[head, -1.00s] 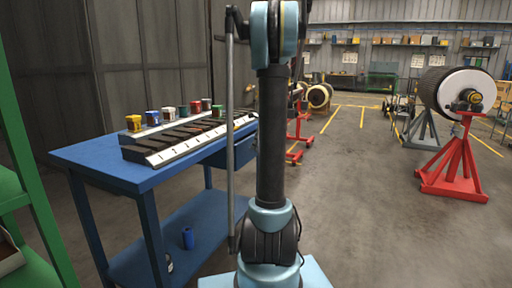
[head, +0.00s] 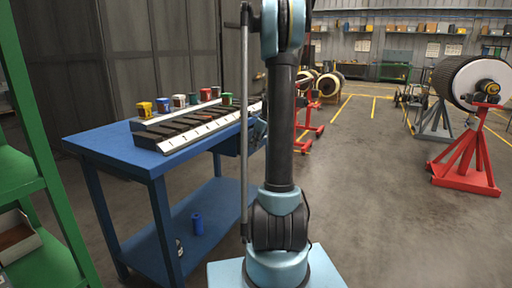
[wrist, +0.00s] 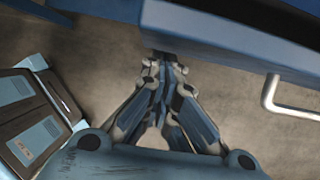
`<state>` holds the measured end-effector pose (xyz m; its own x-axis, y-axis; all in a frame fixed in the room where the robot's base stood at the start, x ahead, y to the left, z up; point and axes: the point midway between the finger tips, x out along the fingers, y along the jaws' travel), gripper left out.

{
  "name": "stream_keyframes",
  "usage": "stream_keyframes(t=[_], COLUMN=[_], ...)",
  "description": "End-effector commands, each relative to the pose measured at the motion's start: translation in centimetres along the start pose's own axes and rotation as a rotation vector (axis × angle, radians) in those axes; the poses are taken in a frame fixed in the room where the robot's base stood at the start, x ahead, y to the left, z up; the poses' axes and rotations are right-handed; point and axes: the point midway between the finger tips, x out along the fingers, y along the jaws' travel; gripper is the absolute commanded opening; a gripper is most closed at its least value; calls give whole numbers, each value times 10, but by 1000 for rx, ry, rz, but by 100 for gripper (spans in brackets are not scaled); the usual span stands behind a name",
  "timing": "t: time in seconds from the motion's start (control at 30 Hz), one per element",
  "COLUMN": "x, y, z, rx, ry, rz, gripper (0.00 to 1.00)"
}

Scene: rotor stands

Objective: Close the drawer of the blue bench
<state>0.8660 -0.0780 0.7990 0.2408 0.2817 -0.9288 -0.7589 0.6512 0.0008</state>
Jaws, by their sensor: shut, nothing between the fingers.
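The blue bench (head: 95,147) stands left of my arm in the head view. Its drawer (head: 229,146) is under the right end of the top, partly hidden behind my arm; how far it stands open is hard to tell there. In the wrist view a blue drawer front (wrist: 235,45) crosses the upper right, with a pale bar handle (wrist: 268,95) on its lower side. My gripper (wrist: 162,62) is shut and empty. Its tips are close to the drawer front's left part, left of the handle; whether they touch cannot be told.
Several coloured cups and a slotted rack (head: 200,125) stand on the bench. A green shelf unit (head: 45,150) is at the left edge. A red rotor stand (head: 465,160) is at right, with open floor between.

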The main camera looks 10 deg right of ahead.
Motion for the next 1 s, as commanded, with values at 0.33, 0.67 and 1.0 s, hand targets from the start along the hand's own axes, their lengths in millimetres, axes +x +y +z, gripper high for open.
stream_keyframes(t=[0.33, 0.67, 1.0], x=[6, 19, 19], y=[0, 0, 0], z=[14, 50, 50], rx=[-4, -2, -2], ry=[0, -2, -5], rz=[1, 0, 1], gripper=[0, 0, 0])
